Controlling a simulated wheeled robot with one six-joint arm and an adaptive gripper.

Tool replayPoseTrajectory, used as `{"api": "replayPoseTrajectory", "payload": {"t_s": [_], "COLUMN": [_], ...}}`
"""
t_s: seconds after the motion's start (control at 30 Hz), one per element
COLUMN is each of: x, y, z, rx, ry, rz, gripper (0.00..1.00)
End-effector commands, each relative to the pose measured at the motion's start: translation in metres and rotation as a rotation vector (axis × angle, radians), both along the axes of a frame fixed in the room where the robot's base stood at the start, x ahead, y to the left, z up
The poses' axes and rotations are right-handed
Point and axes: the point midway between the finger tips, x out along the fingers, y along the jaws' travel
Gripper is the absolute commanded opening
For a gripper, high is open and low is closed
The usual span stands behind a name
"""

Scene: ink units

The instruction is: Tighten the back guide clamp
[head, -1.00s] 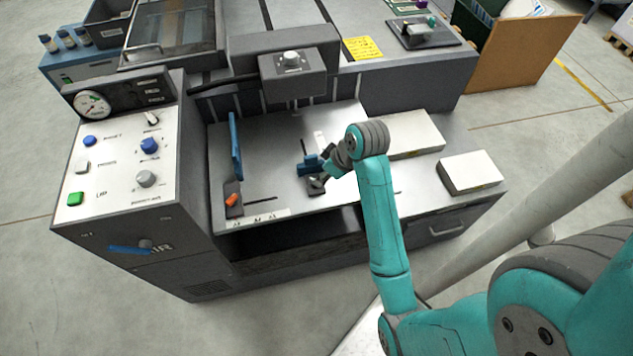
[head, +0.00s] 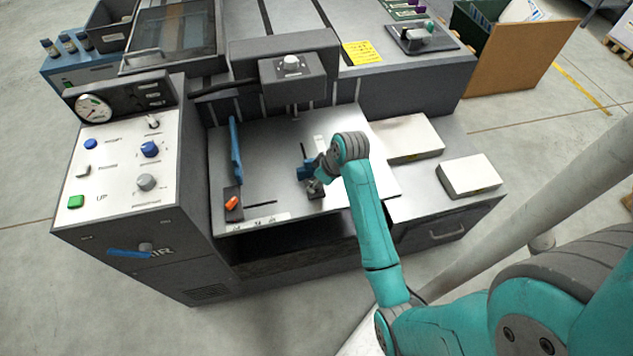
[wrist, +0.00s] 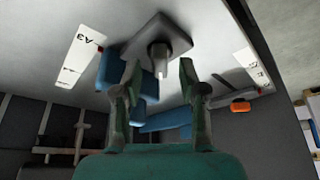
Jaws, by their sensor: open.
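The back guide is a small blue block (head: 306,171) on the machine's metal bed, and it also shows in the wrist view (wrist: 114,66). Its clamp is a grey plate (head: 316,189) with a short grey post (wrist: 159,56), beside the blue block. My gripper (head: 322,172) is over the block and clamp, partly hidden by my wrist. In the wrist view my gripper (wrist: 159,72) is open, with one finger on either side of the post. I cannot tell whether the fingers touch it.
A grey head unit (head: 292,75) overhangs the bed's back. Two white paper stacks (head: 408,138) (head: 469,175) lie right. The control panel (head: 125,165) is left.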

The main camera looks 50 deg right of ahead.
Motion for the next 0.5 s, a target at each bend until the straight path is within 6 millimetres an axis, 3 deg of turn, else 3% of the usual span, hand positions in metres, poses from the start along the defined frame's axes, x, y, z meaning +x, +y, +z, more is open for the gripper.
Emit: {"api": "replayPoseTrajectory", "payload": {"t_s": [0.4, 0.5], "x": [0.0031, 0.0031], "y": [0.0008, 0.0008], "z": [-0.0083, -0.0082], "rx": [0.000, 0.000], "ry": [0.000, 0.000], "rz": [0.000, 0.000], "gripper": [0.42, 0.19]}}
